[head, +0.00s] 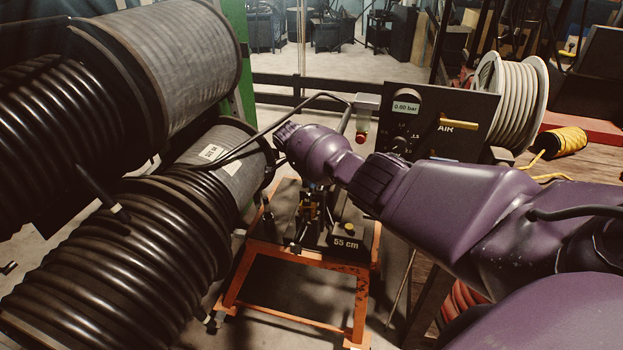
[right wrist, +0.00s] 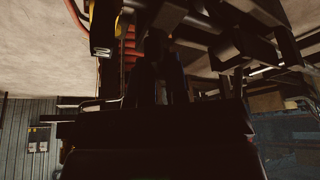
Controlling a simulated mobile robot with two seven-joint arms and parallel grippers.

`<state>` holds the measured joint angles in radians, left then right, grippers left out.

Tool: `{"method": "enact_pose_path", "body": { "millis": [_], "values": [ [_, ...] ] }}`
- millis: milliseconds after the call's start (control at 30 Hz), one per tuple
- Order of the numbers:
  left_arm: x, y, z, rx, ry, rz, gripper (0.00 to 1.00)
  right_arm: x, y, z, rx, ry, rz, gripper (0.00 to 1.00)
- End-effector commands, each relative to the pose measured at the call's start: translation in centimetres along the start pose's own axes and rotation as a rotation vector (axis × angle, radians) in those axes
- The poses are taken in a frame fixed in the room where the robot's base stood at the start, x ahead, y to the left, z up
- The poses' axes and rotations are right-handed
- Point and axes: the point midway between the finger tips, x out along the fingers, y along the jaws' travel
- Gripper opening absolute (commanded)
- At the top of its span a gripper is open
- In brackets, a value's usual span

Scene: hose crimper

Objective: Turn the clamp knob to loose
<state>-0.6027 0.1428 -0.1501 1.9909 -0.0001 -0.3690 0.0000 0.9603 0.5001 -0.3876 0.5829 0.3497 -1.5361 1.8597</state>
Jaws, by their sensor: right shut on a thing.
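My right arm reaches in from the right in the head view, over the orange stand (head: 360,310). My right gripper (head: 312,215) points down at the dark clamp fittings on that stand, partly hidden below my purple wrist. In the right wrist view its dark fingers (right wrist: 160,85) are shut on a small part at the clamp, which I take to be the clamp knob. The knob's own shape and its turn position are hidden by the fingers and the dark. A block marked 55 cm (head: 345,243) sits on the stand beside the gripper. My left gripper is not in view.
Large black hose reels (head: 110,240) fill the left side, close to the stand. A black air panel (head: 455,120) with a 0.00 bar display (head: 406,107) and a yellow handle stands behind my arm. A pale hose reel (head: 518,95) is at the back right.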

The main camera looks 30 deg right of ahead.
Motion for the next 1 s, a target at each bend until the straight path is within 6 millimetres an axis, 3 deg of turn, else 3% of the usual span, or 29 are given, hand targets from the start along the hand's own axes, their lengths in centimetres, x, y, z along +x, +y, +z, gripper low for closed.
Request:
{"method": "enact_pose_path", "body": {
  "millis": [467,1000],
  "values": [
    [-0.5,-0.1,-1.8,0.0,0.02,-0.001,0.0,-0.3,0.1,0.0,-0.099,-0.001,-0.042,0.0],
    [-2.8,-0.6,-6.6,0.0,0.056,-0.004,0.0,-0.3,0.3,-0.1,-0.54,-0.002,-0.223,0.0]
  ]
}}
